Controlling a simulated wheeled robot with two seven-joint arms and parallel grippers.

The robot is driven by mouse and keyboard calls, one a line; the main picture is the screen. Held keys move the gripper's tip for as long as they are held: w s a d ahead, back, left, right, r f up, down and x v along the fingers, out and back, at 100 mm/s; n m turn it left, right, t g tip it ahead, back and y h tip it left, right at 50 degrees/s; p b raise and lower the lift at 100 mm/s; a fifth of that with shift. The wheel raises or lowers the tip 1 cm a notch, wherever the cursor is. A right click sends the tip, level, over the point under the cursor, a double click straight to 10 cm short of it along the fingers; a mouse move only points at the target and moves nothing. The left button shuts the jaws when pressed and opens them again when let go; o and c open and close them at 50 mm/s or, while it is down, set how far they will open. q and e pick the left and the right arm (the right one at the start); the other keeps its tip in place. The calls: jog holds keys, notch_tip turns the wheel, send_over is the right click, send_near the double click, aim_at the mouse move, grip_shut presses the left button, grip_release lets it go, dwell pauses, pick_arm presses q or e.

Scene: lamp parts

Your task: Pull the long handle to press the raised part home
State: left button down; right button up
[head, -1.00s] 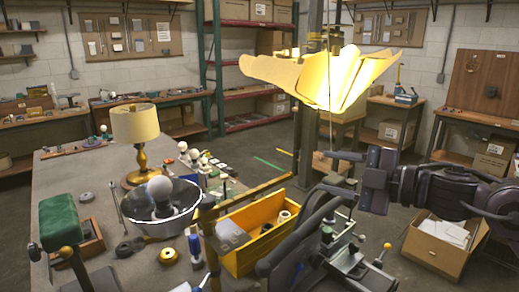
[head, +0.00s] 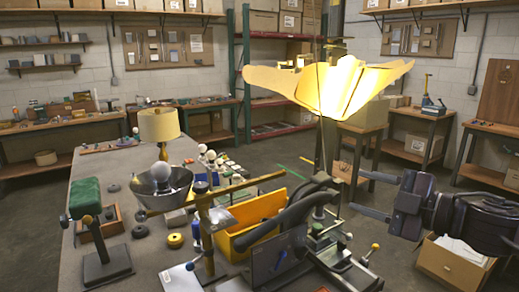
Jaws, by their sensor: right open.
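A press-like fixture on a pale green and metal base (head: 335,258) stands at the table's right front. A long dark curved arm (head: 285,218) slants up across it, and a thin lever with a yellow knob (head: 375,246) sticks out at its right. I cannot tell which of these is the long handle, nor make out the raised part. My right gripper (head: 354,189) is open and empty, right of the fixture and apart from it, fingers pointing left. My left gripper is not in view.
A lit paper-like shade (head: 335,88) hangs above the fixture. A brass post with a crossbar (head: 205,225) and a yellow bin (head: 250,215) stand left of it. A metal bowl (head: 180,190), small lamp (head: 160,126) and green-padded stand (head: 85,198) are further left. A cardboard box (head: 450,265) is below my right arm.

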notch_tip(320, 180, down, 19)
jog(key=a+m+t+h, duration=0.2)
jog(key=m+h, duration=0.6)
jog(key=m, duration=0.3)
jog(key=s+f+m+g+h, duration=0.4)
jog(key=s+f+m+g, duration=0.55)
jog(key=s+f, duration=1.05)
jog(key=s+f+n+g, duration=0.2)
jog(key=s+f+g, duration=0.1)
jog(key=f, duration=2.4)
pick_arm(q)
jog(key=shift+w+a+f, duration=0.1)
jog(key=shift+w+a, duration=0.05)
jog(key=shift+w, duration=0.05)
pick_arm(e)
jog(key=s+d+f, duration=0.2)
jog(key=s+f, duration=0.7)
jog(key=s, duration=0.1)
jog(key=s+d+f, duration=0.2)
jog(key=s+f, duration=0.7)
jog(key=s, duration=0.1)
jog(key=shift+f+g, duration=0.2)
jog(key=shift+g, duration=0.15)
